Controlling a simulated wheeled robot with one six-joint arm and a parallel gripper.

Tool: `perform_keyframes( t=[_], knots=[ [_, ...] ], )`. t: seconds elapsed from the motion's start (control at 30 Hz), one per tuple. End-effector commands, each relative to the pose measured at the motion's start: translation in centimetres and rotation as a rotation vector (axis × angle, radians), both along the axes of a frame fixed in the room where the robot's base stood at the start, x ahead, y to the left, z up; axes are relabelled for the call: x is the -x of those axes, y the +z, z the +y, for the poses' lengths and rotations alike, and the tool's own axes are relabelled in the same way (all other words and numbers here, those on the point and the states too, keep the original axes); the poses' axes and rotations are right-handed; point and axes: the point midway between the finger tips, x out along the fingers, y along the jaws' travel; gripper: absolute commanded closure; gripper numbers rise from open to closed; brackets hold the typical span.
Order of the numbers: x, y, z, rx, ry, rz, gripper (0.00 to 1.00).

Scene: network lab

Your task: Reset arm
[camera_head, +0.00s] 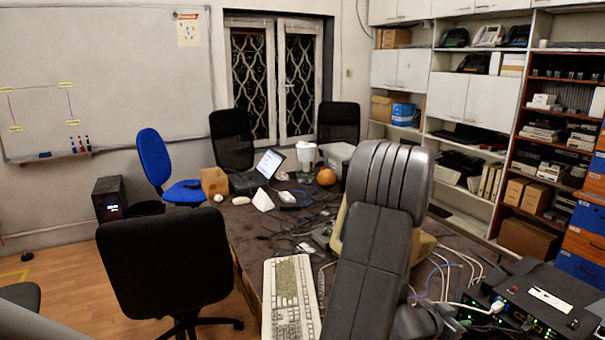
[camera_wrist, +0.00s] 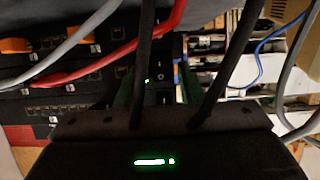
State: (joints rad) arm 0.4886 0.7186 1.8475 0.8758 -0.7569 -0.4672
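My arm (camera_head: 378,225) rises as thick dark grey links in the middle of the head view. Its far end and my gripper are not visible there. No gripper fingers can be made out in the wrist view. A black casing (camera_wrist: 165,155) with a lit green strip fills the bottom of the wrist view. Two black cable-like strands (camera_wrist: 147,60) run up from its upper edge; I cannot tell what they belong to. I see no held object.
A dark table (camera_head: 250,240) carries a keyboard (camera_head: 290,297), a laptop (camera_head: 268,165) and loose cables. Black network boxes (camera_head: 545,300) with cables stand at the lower right. A black chair (camera_head: 165,262) is on the left. Red (camera_wrist: 125,48) and grey (camera_wrist: 75,40) cables cross the wrist view.

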Motion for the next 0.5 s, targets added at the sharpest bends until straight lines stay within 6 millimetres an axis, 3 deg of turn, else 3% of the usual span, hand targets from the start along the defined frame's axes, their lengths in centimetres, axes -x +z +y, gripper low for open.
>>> perform_keyframes(
  t=[0.5],
  knots=[
    [3.2, 3.0, 6.4, -0.012, 0.002, 0.004, 0.65]
  ],
)
